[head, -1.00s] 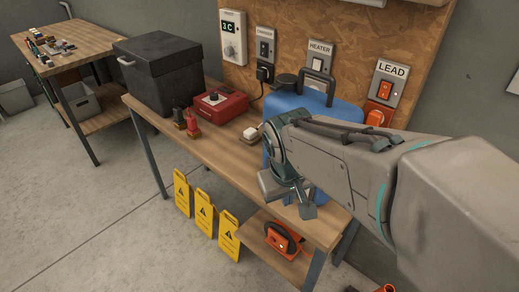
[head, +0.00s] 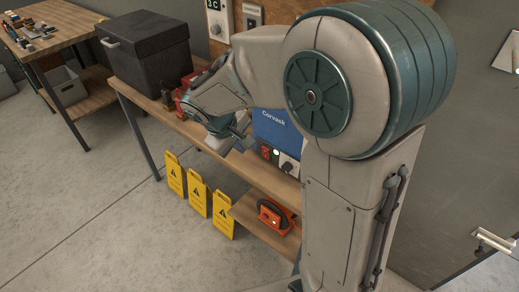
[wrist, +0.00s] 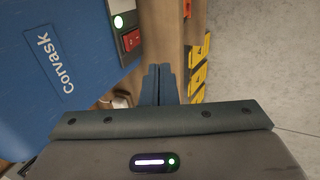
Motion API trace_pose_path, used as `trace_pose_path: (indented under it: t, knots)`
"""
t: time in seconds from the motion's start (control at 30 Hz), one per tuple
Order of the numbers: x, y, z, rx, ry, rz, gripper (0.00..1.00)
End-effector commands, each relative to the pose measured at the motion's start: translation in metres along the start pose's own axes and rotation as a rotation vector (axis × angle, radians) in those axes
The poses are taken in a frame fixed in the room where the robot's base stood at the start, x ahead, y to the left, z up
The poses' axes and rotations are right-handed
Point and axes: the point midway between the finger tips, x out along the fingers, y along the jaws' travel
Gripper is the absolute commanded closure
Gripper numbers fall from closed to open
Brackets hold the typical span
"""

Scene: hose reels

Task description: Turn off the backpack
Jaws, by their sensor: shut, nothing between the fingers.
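The backpack is a blue case lettered "Corvask" (head: 277,128), standing on the wooden bench behind my arm. Its lower front panel has a red rocker switch (head: 266,153), a lit round lamp (head: 276,153) and a pale knob (head: 288,168). My gripper (wrist: 158,72) is shut and empty. Its fingertips are below and right of the switch in the wrist view, apart from it.
A black lidded box (head: 150,60) stands left on the bench. Several yellow warning signs (head: 198,193) line the bench front. An orange reel (head: 273,215) sits on the lower shelf (head: 250,222). My arm hides most of the wall board. Open floor lies in front.

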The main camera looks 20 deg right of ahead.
Motion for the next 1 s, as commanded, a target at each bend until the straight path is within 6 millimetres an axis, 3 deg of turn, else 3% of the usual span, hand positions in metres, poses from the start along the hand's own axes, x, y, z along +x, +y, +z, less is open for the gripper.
trace_pose_path:
  t: [0.33,0.8,1.0]
  knots:
    - [0.011,0.0,0.001,0.001,-0.005,-0.002,1.0]
    - [0.102,-0.001,0.002,-0.001,-0.004,-0.003,1.0]
    - [0.107,0.029,0.001,0.004,-0.002,-0.002,1.0]
